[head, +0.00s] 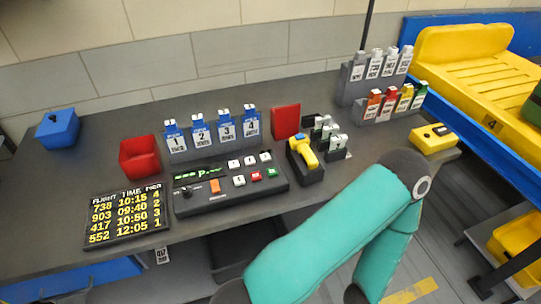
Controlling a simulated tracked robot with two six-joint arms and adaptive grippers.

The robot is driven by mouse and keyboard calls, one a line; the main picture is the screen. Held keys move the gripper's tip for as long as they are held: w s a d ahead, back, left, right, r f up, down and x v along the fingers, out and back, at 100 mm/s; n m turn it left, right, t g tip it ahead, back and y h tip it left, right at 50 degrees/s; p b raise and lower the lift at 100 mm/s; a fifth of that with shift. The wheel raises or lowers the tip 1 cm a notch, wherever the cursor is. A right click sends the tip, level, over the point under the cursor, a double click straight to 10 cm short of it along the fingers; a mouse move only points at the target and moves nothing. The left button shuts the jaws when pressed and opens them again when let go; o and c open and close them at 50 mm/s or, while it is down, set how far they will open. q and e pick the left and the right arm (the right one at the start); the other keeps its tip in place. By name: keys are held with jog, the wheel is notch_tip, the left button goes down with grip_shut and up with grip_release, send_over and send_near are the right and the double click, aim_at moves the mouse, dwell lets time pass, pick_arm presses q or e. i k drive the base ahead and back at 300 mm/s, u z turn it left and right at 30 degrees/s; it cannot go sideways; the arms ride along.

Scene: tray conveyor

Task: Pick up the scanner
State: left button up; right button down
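The scanner (305,152) is yellow and sits in a black cradle (311,174) on the dark grey desk, just right of the control panel. It leans in the cradle, and its lower part is hidden. One of my teal arms rises from the bottom edge, bends at the right of the desk and goes down again in front of it. Its gripper is not visible. My other arm and its gripper do not show. Nothing is touching the scanner.
A control panel (215,200) with buttons, a flight board (125,236), red bins (139,159), numbered blue-topped tags (200,133) and a grey tag rack (352,92) crowd the desk. A yellow button box (433,138) sits at right, near the conveyor with yellow trays (470,77).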

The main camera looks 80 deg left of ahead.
aim_at(305, 153)
jog(key=k, duration=0.9)
jog(key=u, duration=0.65)
jog(key=i, duration=0.7)
jog(key=u, duration=0.1)
